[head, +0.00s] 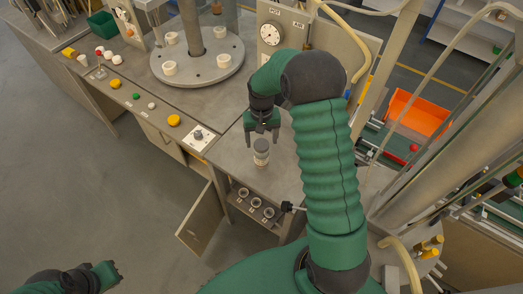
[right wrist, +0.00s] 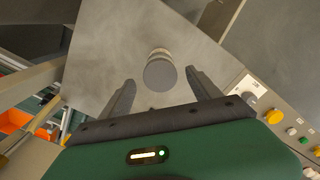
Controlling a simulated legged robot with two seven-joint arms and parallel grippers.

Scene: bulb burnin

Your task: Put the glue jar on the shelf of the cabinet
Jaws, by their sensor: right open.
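The glue jar (head: 261,152), a small grey jar with a pale band, stands upright on the metal bench top near its front edge. My right gripper (head: 262,138) is open just above and behind it. In the right wrist view the glue jar (right wrist: 160,72) appears centred between the spread fingertips (right wrist: 160,78), with no visible contact. The cabinet (head: 229,190) is under the bench, its door (head: 201,218) swung open. Several small round items stand on its shelf (head: 254,215). My left gripper (head: 106,275) is at the lower left, away from the bench; its jaws are unclear.
A round turntable (head: 197,68) with white cups stands at the back. A control strip with a yellow button (head: 174,120) and a knob (head: 198,134) lies left of the jar. A gauge panel (head: 271,34) rises behind. My right arm hides part of the bench's right side.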

